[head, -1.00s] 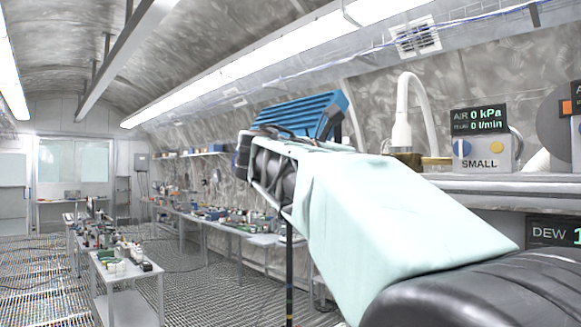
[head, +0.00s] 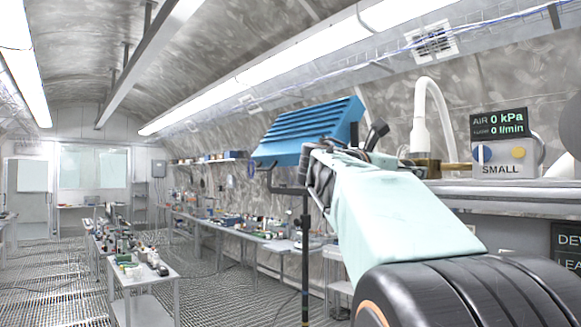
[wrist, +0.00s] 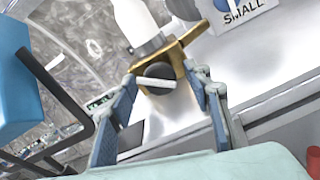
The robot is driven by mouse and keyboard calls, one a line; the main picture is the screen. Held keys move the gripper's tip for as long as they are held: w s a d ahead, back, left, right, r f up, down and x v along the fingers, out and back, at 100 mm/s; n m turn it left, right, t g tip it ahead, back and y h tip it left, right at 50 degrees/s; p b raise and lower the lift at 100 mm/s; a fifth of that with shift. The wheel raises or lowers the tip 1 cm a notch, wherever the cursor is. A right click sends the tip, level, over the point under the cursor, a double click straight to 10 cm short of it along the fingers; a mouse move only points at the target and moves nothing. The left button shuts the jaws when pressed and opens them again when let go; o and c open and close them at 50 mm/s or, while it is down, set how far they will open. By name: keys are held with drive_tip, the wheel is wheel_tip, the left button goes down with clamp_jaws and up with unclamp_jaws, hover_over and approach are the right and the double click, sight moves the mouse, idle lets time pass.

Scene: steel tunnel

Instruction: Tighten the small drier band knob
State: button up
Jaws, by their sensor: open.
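The small drier is a white upright cylinder with a curved hose (head: 420,130), right of centre in the head view. Its brass band (head: 432,170) sits low on it. In the wrist view the brass band (wrist: 172,60) shows near the top middle, below the white drier body (wrist: 135,20). The dark round band knob with a pale bar across it (wrist: 157,83) faces me. My gripper (wrist: 163,84) is open, with one blue-grey finger on each side of the knob in the picture. I cannot tell whether a finger touches it. In the head view my arm hides the gripper.
A SMALL panel (head: 503,157) with a display reading 0 kPa and 0 l/min stands right of the drier. A blue finned box (head: 308,135) on a black stand is close left of my arm. A grey ledge (head: 510,190) runs right.

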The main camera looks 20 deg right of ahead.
drive_tip(key=shift+w+d+r+n+p, duration=0.15)
drive_tip(key=shift+n+p, duration=0.4)
drive_tip(key=shift+n, duration=0.05)
drive_tip(key=n+p, duration=0.1)
drive_tip(key=n, duration=0.2)
drive_tip(key=shift+s+n+p, duration=0.2)
drive_tip(key=shift+n+p, duration=0.1)
drive_tip(key=shift+p, duration=0.05)
drive_tip(key=s+a+f+m+b, duration=0.1)
drive_tip(key=s+a+b, duration=0.2)
drive_tip(key=a, duration=0.7)
drive_tip(key=shift+s+m+b, duration=0.3)
drive_tip(key=shift+m+b, duration=0.1)
drive_tip(key=shift+b, duration=0.8)
drive_tip(key=shift+f+m+b, duration=0.15)
drive_tip(key=shift+m+b, duration=0.45)
drive_tip(key=shift+b, duration=0.1)
drive_tip(key=shift+a+m+b, duration=0.2)
drive_tip(key=shift+m+b, duration=0.2)
drive_tip(key=shift+b, duration=0.1)
drive_tip(key=shift+s+a+r+m+b, duration=0.55)
drive_tip(key=shift+a+r+m+b, duration=0.1)
drive_tip(key=shift+m+b, duration=0.45)
